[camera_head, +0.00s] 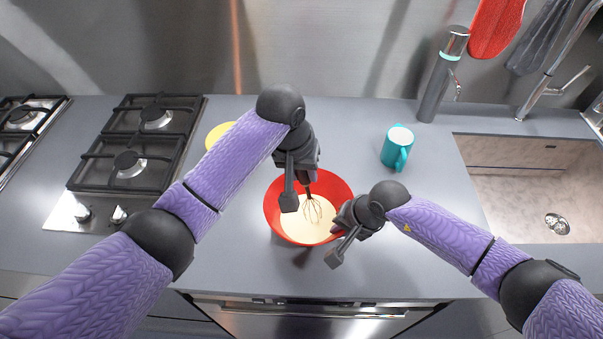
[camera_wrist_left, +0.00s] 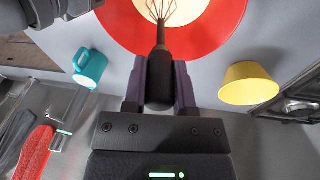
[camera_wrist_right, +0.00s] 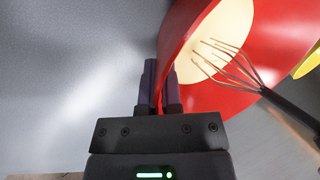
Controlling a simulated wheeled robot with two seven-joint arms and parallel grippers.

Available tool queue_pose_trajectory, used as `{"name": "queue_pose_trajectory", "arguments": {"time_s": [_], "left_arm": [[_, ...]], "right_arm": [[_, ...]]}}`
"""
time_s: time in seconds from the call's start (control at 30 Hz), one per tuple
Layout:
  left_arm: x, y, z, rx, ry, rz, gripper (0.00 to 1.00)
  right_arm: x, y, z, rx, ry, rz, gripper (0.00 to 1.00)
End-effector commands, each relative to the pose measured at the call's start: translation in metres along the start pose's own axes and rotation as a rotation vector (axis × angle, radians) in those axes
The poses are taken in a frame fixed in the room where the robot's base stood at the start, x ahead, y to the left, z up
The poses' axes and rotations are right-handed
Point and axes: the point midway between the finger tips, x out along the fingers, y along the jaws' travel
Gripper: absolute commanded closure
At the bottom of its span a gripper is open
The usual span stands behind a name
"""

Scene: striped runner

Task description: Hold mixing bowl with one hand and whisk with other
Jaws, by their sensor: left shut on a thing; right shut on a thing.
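A red mixing bowl (camera_head: 343,187) with pale cream batter inside stands on the grey counter. My right gripper (camera_head: 345,220) is shut on the bowl's right rim; in the right wrist view the rim (camera_wrist_right: 175,47) sits between its fingers. My left gripper (camera_head: 306,178) is above the bowl and shut on the whisk's dark handle, with the wire end (camera_head: 313,209) down in the bowl. In the left wrist view the whisk handle (camera_wrist_left: 159,75) is between the two fingers (camera_wrist_left: 160,85). Whether the wires touch the batter's bottom is hidden.
A teal mug (camera_head: 397,148) stands right of the bowl, near the sink (camera_head: 520,170). A yellow bowl (camera_head: 217,134) is behind my left arm. A gas hob (camera_head: 135,150) is at the left. A grey cylinder (camera_head: 440,80) stands at the back. The counter's front edge is close to the bowl.

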Motion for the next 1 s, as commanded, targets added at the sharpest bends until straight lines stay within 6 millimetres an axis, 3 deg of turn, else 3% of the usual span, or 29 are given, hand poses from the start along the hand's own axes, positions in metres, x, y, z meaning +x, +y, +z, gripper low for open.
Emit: {"name": "queue_pose_trajectory", "arguments": {"time_s": [0.47, 1.0], "left_arm": [[-0.003, -0.010, 0.002, 0.001, 0.000, 0.000, 1.00], [-0.059, -0.001, -0.009, 0.001, 0.002, 0.000, 1.00]], "right_arm": [[0.000, 0.000, 0.000, 0.000, 0.000, -0.001, 1.00], [0.000, 0.000, 0.000, 0.000, 0.000, -0.001, 1.00]]}}
